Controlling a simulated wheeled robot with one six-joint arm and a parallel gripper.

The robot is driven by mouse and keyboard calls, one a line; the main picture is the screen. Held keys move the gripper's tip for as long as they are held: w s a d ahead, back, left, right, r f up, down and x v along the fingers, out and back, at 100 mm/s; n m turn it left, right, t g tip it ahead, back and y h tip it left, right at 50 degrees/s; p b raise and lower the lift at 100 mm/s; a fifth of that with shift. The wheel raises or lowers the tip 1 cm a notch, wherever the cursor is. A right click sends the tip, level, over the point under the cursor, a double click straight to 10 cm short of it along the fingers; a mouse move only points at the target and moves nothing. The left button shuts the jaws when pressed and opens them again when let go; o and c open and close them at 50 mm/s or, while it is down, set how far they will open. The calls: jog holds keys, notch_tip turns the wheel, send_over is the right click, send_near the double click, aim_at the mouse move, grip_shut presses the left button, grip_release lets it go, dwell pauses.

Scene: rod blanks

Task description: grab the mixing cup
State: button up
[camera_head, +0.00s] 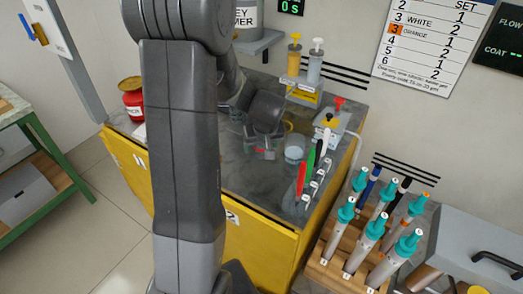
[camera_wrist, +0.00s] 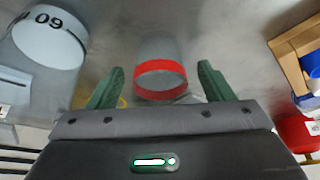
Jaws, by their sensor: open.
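A grey cup with a red band (camera_wrist: 160,70) stands on the grey bench top in the wrist view, centred ahead between my fingers. In the head view only its red band (camera_head: 263,154) shows clearly, by my gripper (camera_head: 262,140). My gripper (camera_wrist: 161,68) is open, with its two green fingers apart and a gap on each side of the cup. A larger pale grey cup marked with digits (camera_wrist: 47,38) stands to the left in the wrist view, and right of my gripper in the head view (camera_head: 295,148). No label shows which is the mixing cup.
Red, green and white upright tools (camera_head: 310,172) stand on the bench's right edge. Two pump bottles (camera_head: 305,62) stand behind. A red jar (camera_head: 132,97) is at the back left. A wooden rack (camera_head: 365,245) of teal-topped rods stands right of the bench.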

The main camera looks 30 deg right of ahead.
jog(key=c, duration=1)
jog(key=shift+r, duration=0.1)
